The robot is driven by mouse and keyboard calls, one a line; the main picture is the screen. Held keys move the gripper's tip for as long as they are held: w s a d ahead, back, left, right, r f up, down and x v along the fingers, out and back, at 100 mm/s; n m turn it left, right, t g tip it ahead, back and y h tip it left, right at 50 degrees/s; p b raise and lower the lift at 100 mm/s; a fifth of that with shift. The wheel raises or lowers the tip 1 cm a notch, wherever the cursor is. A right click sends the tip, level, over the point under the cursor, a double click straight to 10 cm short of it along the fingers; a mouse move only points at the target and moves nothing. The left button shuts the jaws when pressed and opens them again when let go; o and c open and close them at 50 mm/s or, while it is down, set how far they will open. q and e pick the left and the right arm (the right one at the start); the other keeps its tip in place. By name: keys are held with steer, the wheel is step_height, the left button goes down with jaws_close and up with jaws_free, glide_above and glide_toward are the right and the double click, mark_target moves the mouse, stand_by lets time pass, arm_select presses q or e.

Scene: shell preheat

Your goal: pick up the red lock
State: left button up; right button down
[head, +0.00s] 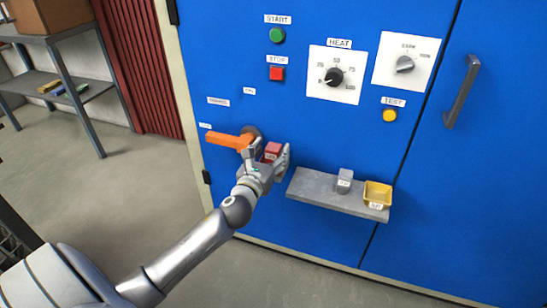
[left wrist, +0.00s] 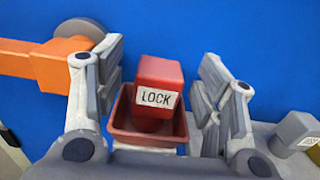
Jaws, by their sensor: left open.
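The red lock (head: 272,150) is a red block. In the left wrist view the red lock (left wrist: 159,76) bears a white LOCK label and stands in a small red tray (left wrist: 182,128). My left gripper (head: 268,155) is open in front of the blue cabinet. Its fingers (left wrist: 163,65) stand on either side of the lock with a gap on each side, so it holds nothing. The gripper hides most of the tray in the head view. My right gripper is not in view.
An orange handle (head: 229,140) sticks out just left of the gripper. A grey ledge (head: 309,187) at right carries a grey block (head: 345,178) and a yellow bin (head: 377,190). The blue cabinet (head: 225,60) has buttons and knobs above. Open floor lies at lower left.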

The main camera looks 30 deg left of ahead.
arm_select(q)
steer(key=shift+x, duration=1)
steer(key=c, duration=1.1)
steer(key=shift+c, duration=0.4)
steer(key=shift+r, duration=0.1)
